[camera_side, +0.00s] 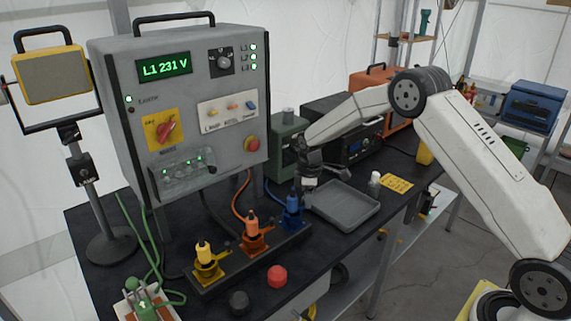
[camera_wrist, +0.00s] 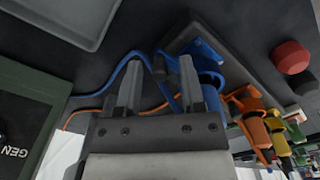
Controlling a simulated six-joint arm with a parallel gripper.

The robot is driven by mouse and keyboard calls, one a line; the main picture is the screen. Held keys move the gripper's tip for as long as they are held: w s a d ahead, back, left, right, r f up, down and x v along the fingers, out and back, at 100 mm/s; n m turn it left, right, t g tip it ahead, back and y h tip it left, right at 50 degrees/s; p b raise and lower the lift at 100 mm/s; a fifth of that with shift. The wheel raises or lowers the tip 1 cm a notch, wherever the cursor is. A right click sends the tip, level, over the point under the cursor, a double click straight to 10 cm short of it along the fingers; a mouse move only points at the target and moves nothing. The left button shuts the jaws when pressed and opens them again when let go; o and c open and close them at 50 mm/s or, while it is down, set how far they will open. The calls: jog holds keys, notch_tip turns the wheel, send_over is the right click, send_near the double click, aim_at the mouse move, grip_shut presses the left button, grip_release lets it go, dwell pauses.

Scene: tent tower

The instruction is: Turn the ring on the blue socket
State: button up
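The blue socket (camera_side: 292,212) stands at the right end of the row of sockets on the bench, with a blue plug and cable at it. In the wrist view, the blue socket (camera_wrist: 209,78) lies just right of my right finger, partly hidden by it. I cannot clearly make out its ring. My gripper (camera_side: 308,190) is beside the blue socket, on its right in the side view. In the wrist view, my gripper (camera_wrist: 160,65) has its two fingers apart, with blue cable behind the gap and nothing visibly held. I cannot tell whether a finger touches the socket.
An orange socket (camera_side: 254,240) and a yellow socket (camera_side: 206,262) share the dark rail. A grey tray (camera_side: 345,205) lies close to the right. The grey control cabinet (camera_side: 185,110) stands behind. A red knob (camera_side: 277,276) and a black knob (camera_side: 238,302) sit in front.

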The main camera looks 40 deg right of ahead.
grip_shut()
jog(key=shift+s+m, duration=0.2)
jog(key=shift+m, duration=0.1)
jog(key=s+a+m, duration=0.5)
jog(key=a+m, duration=0.1)
jog(key=m, duration=1.1)
jog(key=shift+s, duration=0.4)
jog(key=shift+a+m, duration=0.1)
jog(key=shift+m, duration=0.2)
jog(key=shift+o, duration=1.1)
grip_release()
